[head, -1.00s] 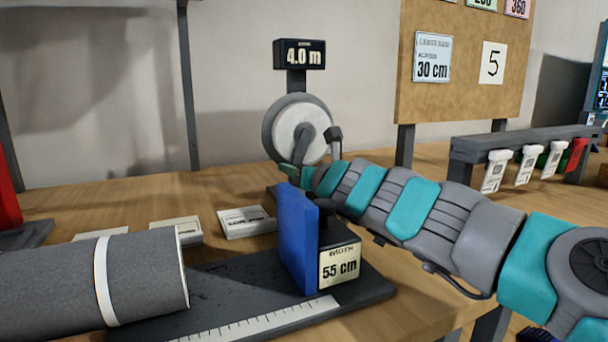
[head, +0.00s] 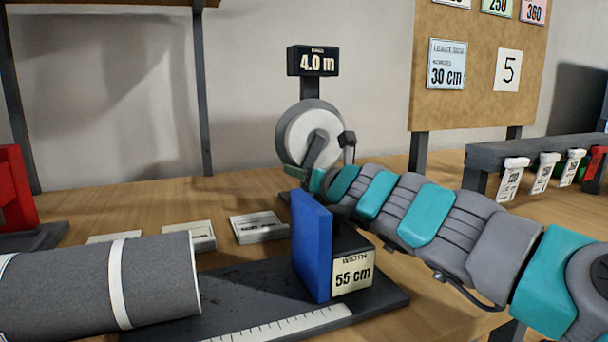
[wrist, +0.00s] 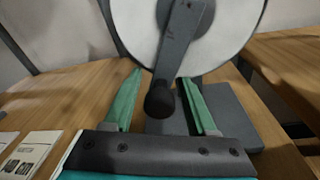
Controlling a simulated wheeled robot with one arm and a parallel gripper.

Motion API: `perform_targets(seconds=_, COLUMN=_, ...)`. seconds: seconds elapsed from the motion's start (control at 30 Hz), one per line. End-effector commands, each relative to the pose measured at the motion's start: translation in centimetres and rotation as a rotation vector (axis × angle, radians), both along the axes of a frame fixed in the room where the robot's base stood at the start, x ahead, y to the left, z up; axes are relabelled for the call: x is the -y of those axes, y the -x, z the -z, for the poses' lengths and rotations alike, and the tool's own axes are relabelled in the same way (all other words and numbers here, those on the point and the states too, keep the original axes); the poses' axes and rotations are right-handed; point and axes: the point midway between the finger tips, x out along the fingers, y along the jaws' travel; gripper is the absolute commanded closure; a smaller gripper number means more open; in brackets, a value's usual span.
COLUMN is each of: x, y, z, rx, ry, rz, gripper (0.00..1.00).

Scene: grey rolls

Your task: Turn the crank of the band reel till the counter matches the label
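The band reel (head: 297,131) stands at the back of the bench, a white disc with a grey rim. Its counter (head: 317,61) above reads 4.0 m. The crank (head: 315,150) points down; in the wrist view the crank arm (wrist: 181,42) ends in a dark knob (wrist: 160,101). My gripper (wrist: 160,76) is open, with one green finger on each side of the knob and visible gaps between.
The blue plate (head: 311,245) and a 55 cm width block (head: 352,275) stand in front of the reel. A grey roll (head: 75,285) lies at left. A board (head: 465,105) carries cards reading 30 cm and 5. Small tags (head: 512,178) hang at right.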

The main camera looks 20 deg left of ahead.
Motion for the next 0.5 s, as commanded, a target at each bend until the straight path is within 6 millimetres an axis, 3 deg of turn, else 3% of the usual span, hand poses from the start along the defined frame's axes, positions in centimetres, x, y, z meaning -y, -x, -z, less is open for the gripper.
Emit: perform_targets(seconds=0.5, x=0.61, y=0.4, z=0.14, rx=-0.003, ry=0.001, rz=0.001, gripper=0.36)
